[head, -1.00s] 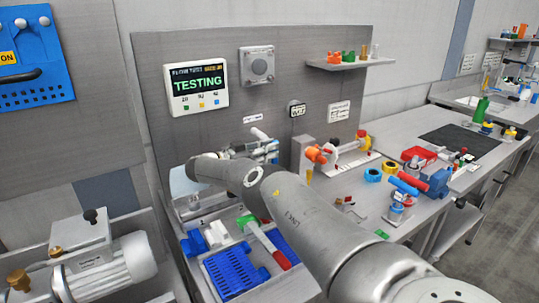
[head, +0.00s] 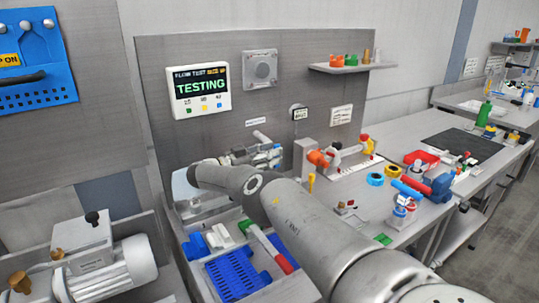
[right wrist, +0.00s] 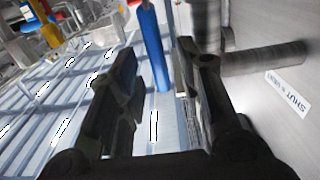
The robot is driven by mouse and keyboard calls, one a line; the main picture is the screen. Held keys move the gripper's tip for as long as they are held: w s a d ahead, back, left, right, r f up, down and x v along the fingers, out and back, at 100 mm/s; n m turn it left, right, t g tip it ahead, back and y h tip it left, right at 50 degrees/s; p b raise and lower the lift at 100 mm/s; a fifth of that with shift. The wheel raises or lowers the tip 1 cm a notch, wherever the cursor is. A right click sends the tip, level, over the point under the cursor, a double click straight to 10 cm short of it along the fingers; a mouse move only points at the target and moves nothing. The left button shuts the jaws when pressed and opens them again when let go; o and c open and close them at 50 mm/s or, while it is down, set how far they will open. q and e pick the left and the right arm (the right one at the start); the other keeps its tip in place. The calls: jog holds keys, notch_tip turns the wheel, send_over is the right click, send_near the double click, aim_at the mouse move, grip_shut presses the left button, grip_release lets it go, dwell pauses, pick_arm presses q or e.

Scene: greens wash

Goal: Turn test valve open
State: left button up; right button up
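The wall panel has a grey pipe stub (head: 262,136) just above my right gripper (head: 272,155); in the right wrist view the pipe (right wrist: 265,59) enters from the right beside a label (right wrist: 289,92) reading SHUT and more, seen upside down. A blue bar (right wrist: 153,45), possibly the test valve's lever, shows beyond and between the two dark fingers of my right gripper (right wrist: 152,75). The fingers stand apart, with no clear contact on the bar. The valve body is mostly hidden in the head view. My left gripper is not in view.
A screen (head: 201,91) on the panel reads TESTING. An orange-handled fitting (head: 318,159) stands to the right. A motor (head: 105,268) sits at lower left.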

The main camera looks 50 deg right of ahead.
jog(key=v, duration=0.7)
jog(key=shift+a, duration=0.2)
